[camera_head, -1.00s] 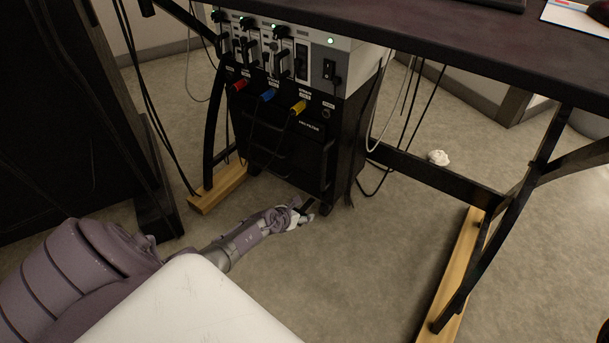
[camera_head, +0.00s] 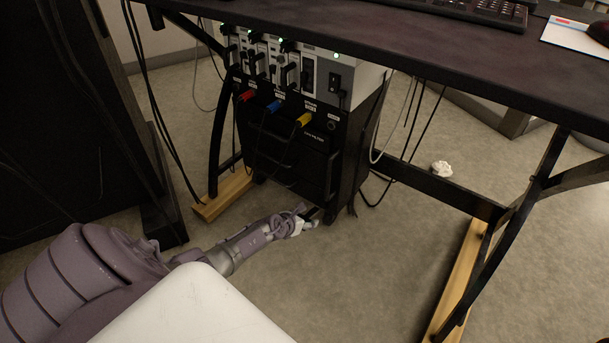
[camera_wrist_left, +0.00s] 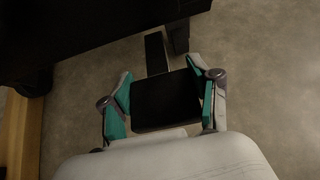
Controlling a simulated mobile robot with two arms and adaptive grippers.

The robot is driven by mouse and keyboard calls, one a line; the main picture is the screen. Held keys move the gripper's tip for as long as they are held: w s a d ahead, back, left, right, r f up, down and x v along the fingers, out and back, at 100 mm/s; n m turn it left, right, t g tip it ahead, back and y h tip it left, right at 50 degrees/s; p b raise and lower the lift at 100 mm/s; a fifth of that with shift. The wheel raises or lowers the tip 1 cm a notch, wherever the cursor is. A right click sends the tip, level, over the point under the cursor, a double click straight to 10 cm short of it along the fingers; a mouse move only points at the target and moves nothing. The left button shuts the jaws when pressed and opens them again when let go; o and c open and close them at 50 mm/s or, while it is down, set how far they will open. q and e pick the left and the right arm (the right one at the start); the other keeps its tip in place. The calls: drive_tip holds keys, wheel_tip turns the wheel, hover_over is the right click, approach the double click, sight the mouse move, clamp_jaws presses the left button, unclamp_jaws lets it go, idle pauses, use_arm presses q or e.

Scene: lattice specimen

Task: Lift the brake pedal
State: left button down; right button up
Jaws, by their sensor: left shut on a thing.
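The brake pedal (camera_wrist_left: 166,101) is a black, flat, squarish plate in the left wrist view. A dark narrow bar joins its far edge and runs toward the black cabinet (camera_head: 292,150). My left gripper (camera_wrist_left: 165,98) has its two green-padded fingers on either side of the plate and is shut on it. In the head view the left gripper (camera_head: 308,222) is low near the floor at the cabinet's front lower corner; the pedal is hardly visible there. My right gripper is in neither view.
The cabinet stands under a dark desk (camera_head: 430,45), with cables hanging around it. A wooden desk foot (camera_head: 222,195) is at left, another (camera_head: 455,285) at right. White crumpled litter (camera_head: 441,168) lies behind. Carpet right of the gripper is clear.

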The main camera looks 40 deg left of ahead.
use_arm(q)
drive_tip(key=c, duration=0.5)
unclamp_jaws()
drive_tip(key=shift+w+a+r, duration=0.1)
drive_tip(key=shift+w+r, duration=0.3)
drive_tip(key=shift+r, duration=0.1)
drive_tip(key=shift+o, duration=1.3)
drive_tip(key=shift+s+f, duration=0.15)
drive_tip(key=shift+f, duration=0.05)
drive_tip(key=shift+s, duration=0.15)
drive_tip(key=shift+s+r, duration=0.2)
drive_tip(key=shift+s, duration=0.2)
drive_tip(key=v, duration=0.6)
drive_tip(key=shift+r, duration=0.25)
